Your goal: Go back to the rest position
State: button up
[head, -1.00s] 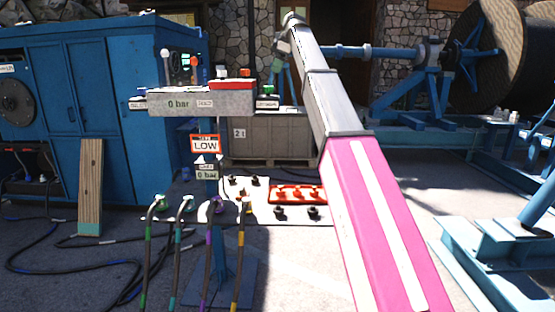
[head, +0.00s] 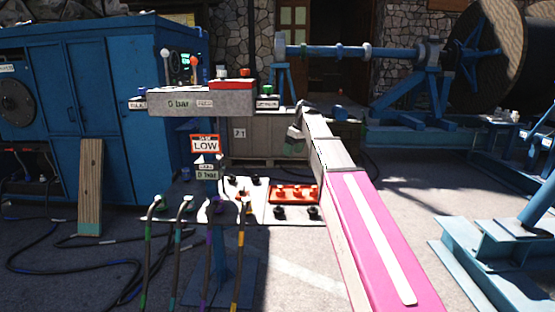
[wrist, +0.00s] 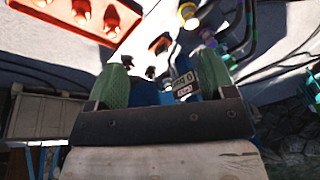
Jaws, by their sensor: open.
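My pink-and-white arm (head: 370,240) reaches up from the bottom right of the head view. My gripper (head: 291,148) is at its far end, in front of the grey crate and above the panel with the red manifold. In the wrist view my gripper (wrist: 163,82) shows two green fingers standing wide apart, with nothing held between them. The small gauge label (wrist: 183,88) shows behind the gap, beyond the fingers.
A control stand with a grey box (head: 200,101) and several hoses (head: 178,245) stands left of my arm. The white panel carries a red manifold (head: 295,194). A blue cabinet (head: 75,110) is at left, a cable reel (head: 485,50) at right. Open pavement (head: 405,205) lies right of my arm.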

jog(key=s+d+f+m+h, duration=0.15)
jog(key=s+f, duration=0.25)
jog(key=f, duration=0.4)
jog(key=s+d+f+m, duration=0.2)
jog(key=s+d+f, duration=0.15)
jog(key=f, duration=0.35)
jog(key=s+d+f+m, duration=0.1)
jog(key=s+f+m, duration=0.1)
jog(key=s+f, duration=0.45)
jog(key=s+d+f+m+h, duration=0.1)
jog(key=s+d+f+m, duration=0.1)
jog(key=s+f, duration=0.6)
jog(key=s+d+f+m, duration=0.3)
jog(key=s+d+f, duration=0.1)
jog(key=s+f, duration=0.4)
jog(key=shift+s+d+f+h, duration=0.15)
jog(key=shift+s+f+h, duration=0.1)
jog(key=shift+h, duration=0.1)
